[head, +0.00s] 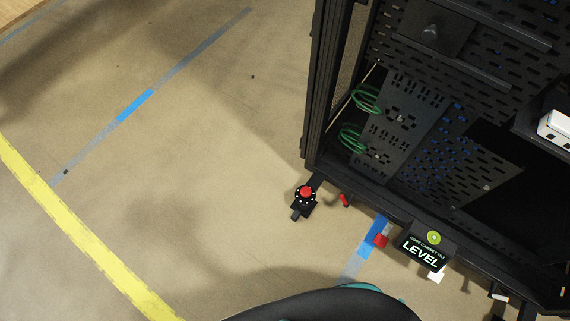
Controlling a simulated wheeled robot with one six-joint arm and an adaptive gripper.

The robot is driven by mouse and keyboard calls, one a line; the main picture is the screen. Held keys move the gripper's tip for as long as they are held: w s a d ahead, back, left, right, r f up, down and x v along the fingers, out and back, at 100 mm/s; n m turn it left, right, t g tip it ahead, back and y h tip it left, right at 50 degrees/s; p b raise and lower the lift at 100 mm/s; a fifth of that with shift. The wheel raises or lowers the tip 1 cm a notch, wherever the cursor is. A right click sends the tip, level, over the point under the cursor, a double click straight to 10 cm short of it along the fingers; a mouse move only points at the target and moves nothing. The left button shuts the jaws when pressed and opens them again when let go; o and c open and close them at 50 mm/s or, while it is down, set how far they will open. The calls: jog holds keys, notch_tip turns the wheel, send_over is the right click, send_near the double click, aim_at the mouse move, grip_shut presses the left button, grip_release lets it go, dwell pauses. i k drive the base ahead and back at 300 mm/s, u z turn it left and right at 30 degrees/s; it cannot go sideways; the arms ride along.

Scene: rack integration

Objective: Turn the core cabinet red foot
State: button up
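The core cabinet (316,90) is a tall black perforated rack filling the right side of the head view. At its near left bottom corner, a foot with a round red top (305,191) and a ring of white dots sits on a black bracket (298,213) just outside the frame. A small black sign (424,256) at the cabinet's lower front edge reads "CORE CABINET TILT LEVEL" and carries a round yellow-green bubble level (433,238). My gripper is not in view; a dark rounded part with teal edges at the bottom is mine.
A small red piece (345,200) and a red block (381,240) lie along the cabinet's lower edge. Blue tape (371,240) and a yellow line (75,220) mark the floor. Green cable loops (352,138) hang inside the cabinet. The floor to the left is clear.

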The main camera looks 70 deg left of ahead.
aim_at(305, 191)
jog(key=u, duration=0.5)
jog(key=k, duration=0.9)
jog(key=u, duration=1.4)
